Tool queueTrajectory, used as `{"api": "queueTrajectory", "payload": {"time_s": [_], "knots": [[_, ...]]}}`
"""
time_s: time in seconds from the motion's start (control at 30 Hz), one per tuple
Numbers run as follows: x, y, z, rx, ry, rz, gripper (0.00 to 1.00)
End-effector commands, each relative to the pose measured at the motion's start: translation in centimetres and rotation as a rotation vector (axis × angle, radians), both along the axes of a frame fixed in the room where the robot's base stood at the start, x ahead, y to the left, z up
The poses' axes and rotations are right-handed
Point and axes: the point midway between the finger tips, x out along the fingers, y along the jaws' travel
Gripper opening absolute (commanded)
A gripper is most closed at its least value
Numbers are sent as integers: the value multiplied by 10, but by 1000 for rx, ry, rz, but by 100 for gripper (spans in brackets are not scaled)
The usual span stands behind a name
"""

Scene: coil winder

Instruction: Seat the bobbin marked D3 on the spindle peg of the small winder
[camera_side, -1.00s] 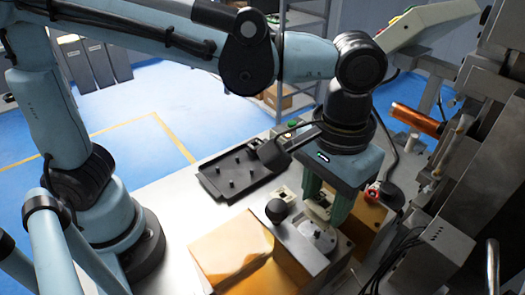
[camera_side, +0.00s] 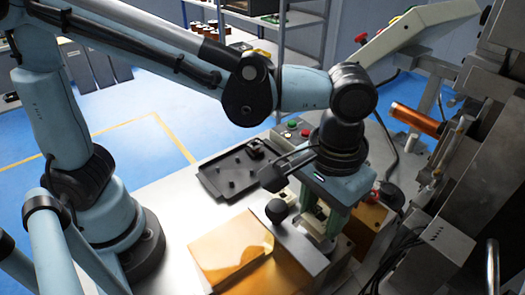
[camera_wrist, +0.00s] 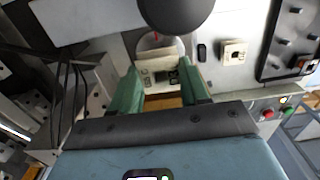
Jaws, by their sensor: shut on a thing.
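My gripper (camera_side: 322,215) is shut on a pale bobbin (camera_wrist: 158,70), with its green fingers on either side. In the wrist view the fingers (camera_wrist: 160,90) flank it, and dark lettering on it seems to include D3. The small winder (camera_side: 300,245) has a black ball knob (camera_side: 276,211) and stands under my gripper. Its round metal disc (camera_wrist: 158,46) with a red mark shows just beyond the bobbin in the wrist view. The spindle peg is hidden behind the bobbin and fingers. I cannot tell whether the bobbin touches or surrounds it.
A black tray (camera_side: 213,185) with upright pegs lies behind and left of the winder. A small pale block (camera_wrist: 233,52) sits between tray and winder. An orange-tan plate (camera_side: 225,250) is at the winder's left. Push buttons (camera_side: 292,124) and a large machine (camera_side: 470,200) stand beyond.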

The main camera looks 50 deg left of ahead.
Motion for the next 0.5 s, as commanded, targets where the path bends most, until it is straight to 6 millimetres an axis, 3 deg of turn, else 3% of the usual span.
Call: {"api": "queueTrajectory", "payload": {"time_s": [0.5], "knots": [[0,0,-12,0,0,0,17]]}}
